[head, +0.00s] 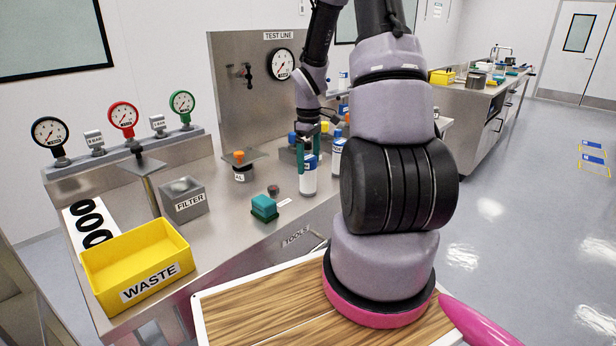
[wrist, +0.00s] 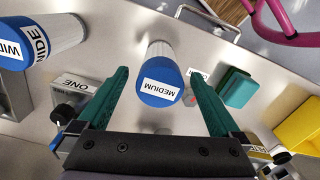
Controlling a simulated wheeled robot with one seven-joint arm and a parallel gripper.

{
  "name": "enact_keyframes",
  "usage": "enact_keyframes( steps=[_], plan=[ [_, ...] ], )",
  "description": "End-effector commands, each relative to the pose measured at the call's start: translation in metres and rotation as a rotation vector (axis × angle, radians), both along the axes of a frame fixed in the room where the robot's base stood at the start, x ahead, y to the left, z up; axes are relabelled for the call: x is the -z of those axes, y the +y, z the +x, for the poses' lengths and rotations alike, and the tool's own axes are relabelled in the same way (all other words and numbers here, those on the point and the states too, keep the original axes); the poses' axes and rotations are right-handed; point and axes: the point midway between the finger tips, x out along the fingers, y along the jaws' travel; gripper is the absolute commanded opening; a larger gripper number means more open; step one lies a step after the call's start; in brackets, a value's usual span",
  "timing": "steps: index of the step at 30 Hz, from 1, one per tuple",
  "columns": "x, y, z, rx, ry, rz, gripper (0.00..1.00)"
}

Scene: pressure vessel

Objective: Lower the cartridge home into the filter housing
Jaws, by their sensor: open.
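A white cartridge with a blue cap labelled MEDIUM (wrist: 163,82) stands upright on the steel bench; in the head view it (head: 308,182) is below my gripper. My gripper (head: 308,150) is open, its teal fingers pointing down at the cap. In the wrist view my gripper (wrist: 158,78) has one finger on each side of the cap, with a gap on both sides. The grey filter housing labelled FILTER (head: 183,200) sits on the bench to the left, apart from my gripper. The inside of its opening is hard to make out.
A larger cartridge labelled WIDE (wrist: 40,42) stands near the MEDIUM one. A green sponge-like block (head: 264,207) and a yellow WASTE bin (head: 135,262) lie toward the housing side. Gauges (head: 123,120) line the back shelf. A T-handled post (head: 148,185) rises beside the housing.

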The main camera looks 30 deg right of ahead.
Motion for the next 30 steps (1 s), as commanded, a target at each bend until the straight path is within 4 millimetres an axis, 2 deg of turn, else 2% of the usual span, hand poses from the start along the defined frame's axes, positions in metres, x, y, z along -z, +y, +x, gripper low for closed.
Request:
enact_keyframes(
  steps=[7, 8, 9, 14, 15, 16, 25, 30],
  plan=[
    [0.003, 0.0, 0.0, 0.001, -0.001, 0.0, 1.0],
    [0.003, 0.0, 0.0, 0.001, -0.001, 0.0, 0.96],
    [0.003, 0.0, 0.0, 0.001, -0.001, 0.0, 0.81],
    [0.003, 0.0, 0.0, 0.001, -0.001, 0.0, 0.2],
    [0.003, 0.0, 0.0, 0.001, -0.001, 0.0, 0.04],
    [0.003, 0.0, 0.0, 0.001, -0.001, 0.0, 0.0],
    [0.001, 0.0, 0.0, 0.001, -0.001, 0.0, 0.0],
    [-0.019, 0.0, 0.001, 0.002, -0.005, -0.002, 0.0]
  ],
)
